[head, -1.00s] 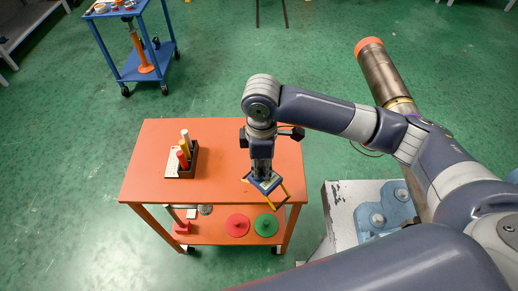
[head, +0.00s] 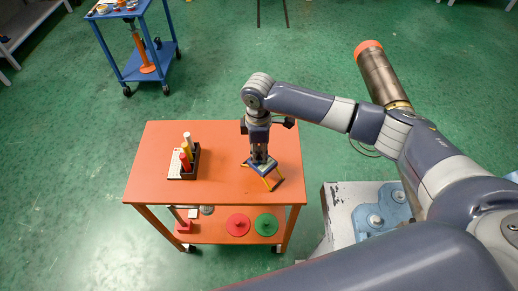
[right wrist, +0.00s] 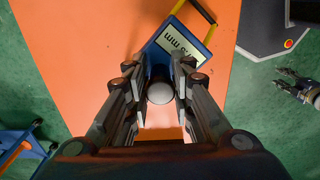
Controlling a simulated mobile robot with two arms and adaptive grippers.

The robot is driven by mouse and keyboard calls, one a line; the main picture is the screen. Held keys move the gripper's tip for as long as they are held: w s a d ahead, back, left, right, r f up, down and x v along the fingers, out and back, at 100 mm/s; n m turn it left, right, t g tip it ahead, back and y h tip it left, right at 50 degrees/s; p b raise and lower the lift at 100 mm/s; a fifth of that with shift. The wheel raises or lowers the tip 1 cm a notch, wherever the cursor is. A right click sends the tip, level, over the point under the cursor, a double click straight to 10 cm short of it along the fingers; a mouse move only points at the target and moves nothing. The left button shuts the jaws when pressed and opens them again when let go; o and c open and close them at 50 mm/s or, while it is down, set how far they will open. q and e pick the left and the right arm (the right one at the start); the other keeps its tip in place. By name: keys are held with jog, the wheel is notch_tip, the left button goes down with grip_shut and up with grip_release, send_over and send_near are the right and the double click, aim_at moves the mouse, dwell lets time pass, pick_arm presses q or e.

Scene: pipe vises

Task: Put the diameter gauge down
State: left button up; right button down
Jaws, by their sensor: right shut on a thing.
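The diameter gauge (head: 263,166) has a blue body and yellow legs. It is at the right part of the orange cart's top (head: 225,185). My right gripper (head: 259,159) points down and is shut on the gauge's upper part. I cannot tell whether the legs touch the surface. In the right wrist view a round grey knob (right wrist: 160,93) is between the fingers, and the gauge's pale face with "mm" lettering (right wrist: 184,43) shows beyond them. What looks like my left gripper (right wrist: 279,79) is at the right edge there, too small to read; the head view does not show it.
A black holder (head: 183,174) with red, yellow and white rods stands at the cart top's left. Red (head: 238,224) and green (head: 266,224) discs lie on the lower shelf. A pipe vise (head: 375,215) is at right. The cart top's middle is clear.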

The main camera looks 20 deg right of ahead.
jog(key=c, duration=1.4)
grip_release()
jog(key=shift+f, duration=0.1)
notch_tip(320, 180, up, 12)
jog(key=b, duration=0.2)
